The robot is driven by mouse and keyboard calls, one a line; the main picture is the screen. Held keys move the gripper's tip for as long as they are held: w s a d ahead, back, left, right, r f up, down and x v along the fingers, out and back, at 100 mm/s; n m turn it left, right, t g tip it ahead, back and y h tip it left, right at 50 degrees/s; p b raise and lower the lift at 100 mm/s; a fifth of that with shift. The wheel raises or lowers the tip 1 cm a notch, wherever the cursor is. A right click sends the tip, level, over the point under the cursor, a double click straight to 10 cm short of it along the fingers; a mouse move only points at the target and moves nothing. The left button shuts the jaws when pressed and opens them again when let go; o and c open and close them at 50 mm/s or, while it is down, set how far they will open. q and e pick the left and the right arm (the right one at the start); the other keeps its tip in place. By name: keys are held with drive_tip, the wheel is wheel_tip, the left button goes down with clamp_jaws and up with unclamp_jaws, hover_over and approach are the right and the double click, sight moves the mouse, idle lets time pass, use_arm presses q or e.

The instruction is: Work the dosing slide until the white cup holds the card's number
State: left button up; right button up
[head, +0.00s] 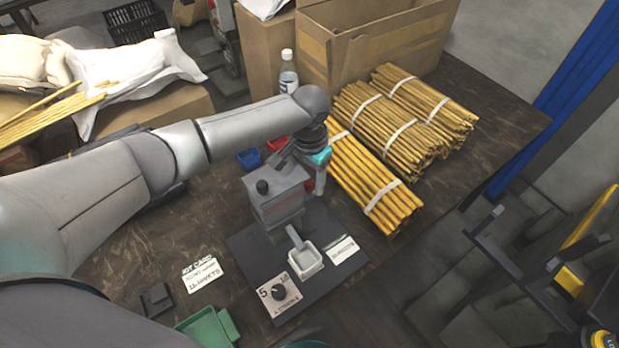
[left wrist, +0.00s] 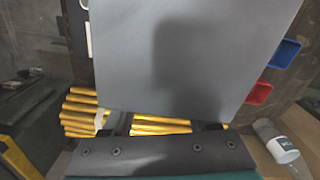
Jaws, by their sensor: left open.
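The grey dosing press (head: 276,200) stands on a dark base plate, with a black knob (head: 262,187) on top. The small white cup (head: 306,262) sits below its grey chute (head: 295,237); its contents are too small to tell. The kit card (head: 202,274) lies left of the plate and seems to read 12 rivets. My left gripper (head: 317,170) is at the press's far right side, partly hidden by my wrist. In the left wrist view, a grey face (left wrist: 190,60), likely the press, fills the middle, and the left gripper (left wrist: 166,125) is open. Contact cannot be told.
A dial (head: 278,292) marked 5 and 10 is at the plate's front. Bundled yellow rods (head: 375,185) lie close right of the press. Blue (head: 249,158) and red (head: 277,143) bins and a bottle (head: 288,72) stand behind. A green tray (head: 208,328) is at front.

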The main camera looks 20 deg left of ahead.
use_arm(q)
clamp_jaws()
idle(0.3)
idle(1.1)
